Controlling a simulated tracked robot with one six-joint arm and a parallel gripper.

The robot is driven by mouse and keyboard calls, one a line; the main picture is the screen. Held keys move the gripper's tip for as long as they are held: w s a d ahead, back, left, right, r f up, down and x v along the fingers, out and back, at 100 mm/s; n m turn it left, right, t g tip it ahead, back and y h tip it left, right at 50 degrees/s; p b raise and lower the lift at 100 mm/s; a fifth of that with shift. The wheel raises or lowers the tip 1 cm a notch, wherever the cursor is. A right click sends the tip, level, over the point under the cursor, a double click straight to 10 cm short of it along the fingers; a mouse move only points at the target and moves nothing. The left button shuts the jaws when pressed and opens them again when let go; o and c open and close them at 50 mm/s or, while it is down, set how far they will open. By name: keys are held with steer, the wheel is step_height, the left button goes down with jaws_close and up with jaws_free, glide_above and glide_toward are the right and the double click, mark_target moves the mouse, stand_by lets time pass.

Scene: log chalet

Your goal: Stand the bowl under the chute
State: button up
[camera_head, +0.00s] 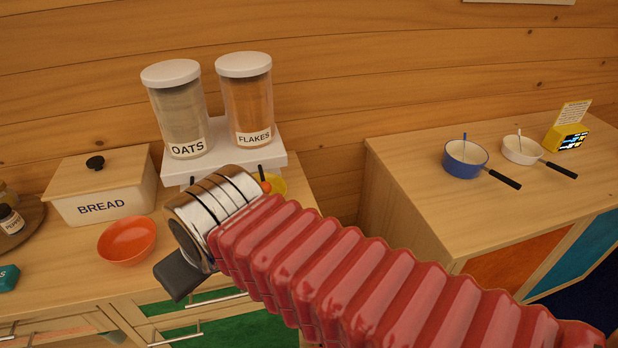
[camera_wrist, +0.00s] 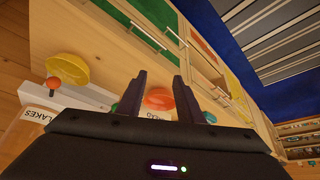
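An orange bowl (camera_head: 127,240) stands upright on the left counter, left of the cereal dispenser (camera_head: 228,158). The dispenser is a white stand with an OATS jar (camera_head: 180,110) and a FLAKES jar (camera_head: 246,100). A yellow bowl (camera_head: 279,184) is partly hidden behind my arm at the FLAKES side; it shows more fully in the wrist view (camera_wrist: 68,68), near a red-orange knob (camera_wrist: 53,85). The chute outlets are hidden. My gripper (camera_wrist: 161,76) is open and empty above the counter. The orange bowl (camera_wrist: 159,99) appears beyond its fingers, apart from them.
A BREAD box (camera_head: 103,190) stands behind the orange bowl, with a pepper jar (camera_head: 10,219) on a round tray at far left. The right counter holds a blue pan (camera_head: 465,160), a white pan (camera_head: 521,150) and a yellow box (camera_head: 567,138). A gap separates the counters.

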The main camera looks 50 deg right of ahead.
steer(key=shift+w+d, duration=0.1)
steer(key=w+d+f+m+y, duration=0.2)
steer(key=d+m, duration=0.5)
steer(key=d, duration=0.5)
steer(key=w+d+f+m+t+y, duration=0.1)
steer(key=w+d+f+m+y, duration=0.1)
steer(key=d+m, duration=0.6)
steer(key=w+d+f+m+y, duration=0.3)
steer(key=d+m, duration=0.5)
steer(key=d, duration=0.9)
step_height(320, 180, down, 2)
steer(key=shift+d+f+t+y, duration=0.1)
steer(key=shift+d+t+y, duration=0.15)
steer(key=shift+t+y, duration=0.25)
steer(key=shift+w, duration=0.15)
steer(key=x, duration=1.3)
steer(key=shift+w+a+f, duration=0.1)
steer(key=shift+a+f, duration=0.1)
steer(key=shift+a, duration=0.15)
steer(key=shift+c, duration=0.2)
